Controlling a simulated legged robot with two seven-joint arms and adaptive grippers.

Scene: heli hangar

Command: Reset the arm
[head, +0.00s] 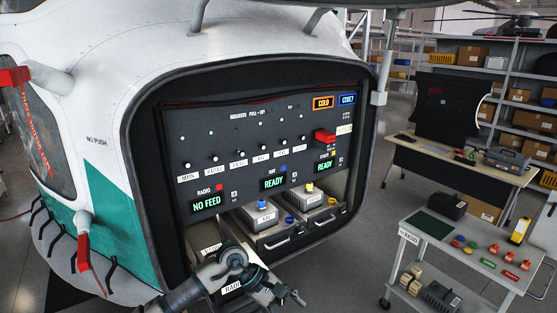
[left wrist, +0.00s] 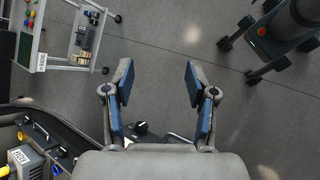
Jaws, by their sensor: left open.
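My left arm (head: 235,270) comes in at the bottom of the head view, in front of the helicopter bay's lower edge. My left gripper (head: 290,298) is at the bottom of that view, small and partly cut off. In the left wrist view the left gripper (left wrist: 158,80) is open, its two blue-padded fingers wide apart with only grey floor between the tips. It holds nothing. My right gripper is not in view.
The helicopter's black panel (head: 240,145) shows NO FEED and two READY displays. Below it, two grey modules (head: 262,218) sit in trays beside an open slot. A cart (head: 455,255) and a desk (head: 465,158) stand at right, with floor between.

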